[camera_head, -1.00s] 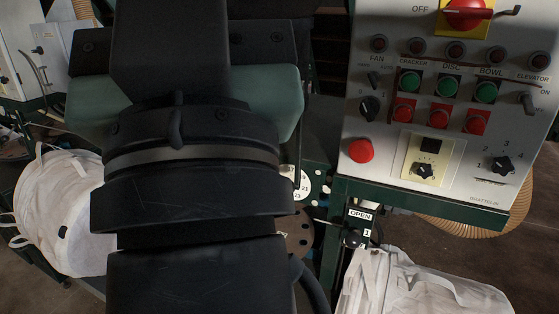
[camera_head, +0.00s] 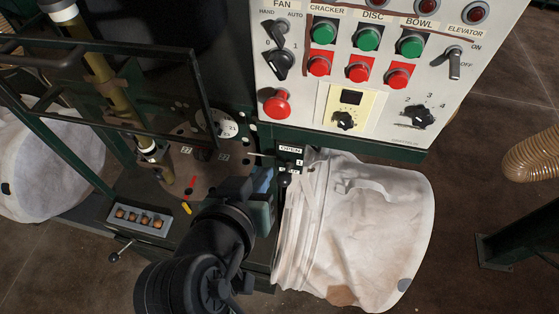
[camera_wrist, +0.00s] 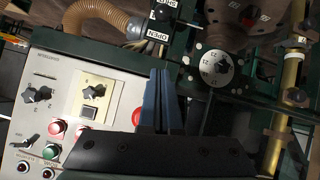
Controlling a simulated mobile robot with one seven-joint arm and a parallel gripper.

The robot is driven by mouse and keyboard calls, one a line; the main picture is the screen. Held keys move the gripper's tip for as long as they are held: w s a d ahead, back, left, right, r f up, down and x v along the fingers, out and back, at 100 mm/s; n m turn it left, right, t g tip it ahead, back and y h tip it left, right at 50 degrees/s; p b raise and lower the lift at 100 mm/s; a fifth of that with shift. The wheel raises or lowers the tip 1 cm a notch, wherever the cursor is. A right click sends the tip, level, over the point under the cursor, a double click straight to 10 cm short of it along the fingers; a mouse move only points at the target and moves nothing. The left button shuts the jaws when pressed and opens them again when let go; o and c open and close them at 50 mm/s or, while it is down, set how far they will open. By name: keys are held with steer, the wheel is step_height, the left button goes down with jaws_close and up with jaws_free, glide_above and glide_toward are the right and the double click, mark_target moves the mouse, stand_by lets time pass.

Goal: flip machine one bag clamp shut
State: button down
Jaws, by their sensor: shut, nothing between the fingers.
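The bag clamp's label plate (camera_head: 290,149) reads OPEN with a 1 under it, below the control panel and at the top left of the white bulk bag (camera_head: 370,225). A small dark clamp part (camera_head: 286,180) shows just under it, close to my gripper. In the wrist view the plate (camera_wrist: 157,36) shows OPEN and SHUT, with a dark knob (camera_wrist: 160,15) between the words. My gripper (camera_head: 265,176) is shut and empty, just left of the bag's mouth and below the plate. Its blue fingers (camera_wrist: 163,75) point toward the plate in the wrist view, apart from it.
The control panel (camera_head: 360,65) with buttons and knobs stands above the bag. A round numbered dial (camera_head: 220,123) and dark frame bars (camera_head: 75,150) are at left. Another white bag (camera_head: 50,160) hangs far left. A ribbed hose (camera_head: 530,155) is at right.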

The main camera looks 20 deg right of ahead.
steer(key=p, duration=0.2)
glide_above(278, 181)
steer(key=w, duration=0.1)
step_height(278, 181, down, 5)
steer(key=shift+w+d+f, duration=0.1)
steer(key=shift+w, duration=0.05)
steer(key=f, duration=0.1)
steer(key=s+f+p, duration=0.1)
steer(key=f, duration=0.1)
steer(key=shift+f, duration=0.1)
steer(key=shift+s+f, duration=0.2)
steer(key=shift+f, duration=0.2)
steer(key=shift+f, duration=0.2)
